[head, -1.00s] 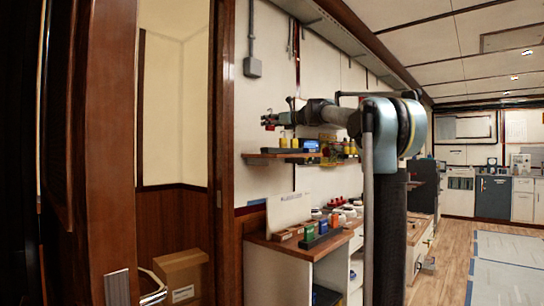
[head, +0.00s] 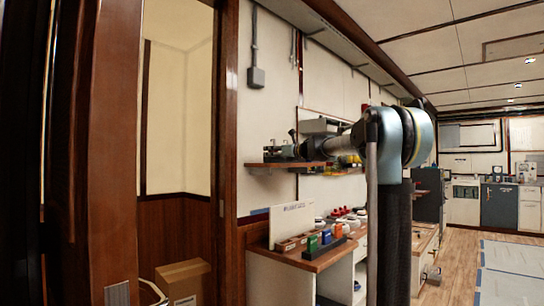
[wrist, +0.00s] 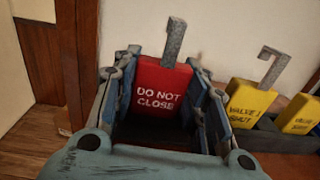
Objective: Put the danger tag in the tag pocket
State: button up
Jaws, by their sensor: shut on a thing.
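The danger tag (wrist: 160,88) is a red block lettered "DO NOT CLOSE" with a grey hooked stem on top. It stands upright in the wrist view between the fingers of my gripper (wrist: 164,70), which is shut on it. In the head view my gripper (head: 272,153) is low over the left end of the wall shelf (head: 285,164); the tag cannot be made out there. The tag's lower edge meets a dark area, and I cannot tell whether it rests on anything. I cannot pick out the tag pocket.
Yellow tags, one lettered "VALVE 1 SHUT" (wrist: 248,103), stand in a dark rack (wrist: 268,135) close right of my gripper. A wooden post (wrist: 78,60) is on the left. Below the shelf, a bench (head: 308,258) holds coloured blocks. A door frame (head: 226,120) stands left of the shelf.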

jog(key=o, duration=1)
jog(key=shift+o, duration=0.2)
jog(key=v, duration=1.2)
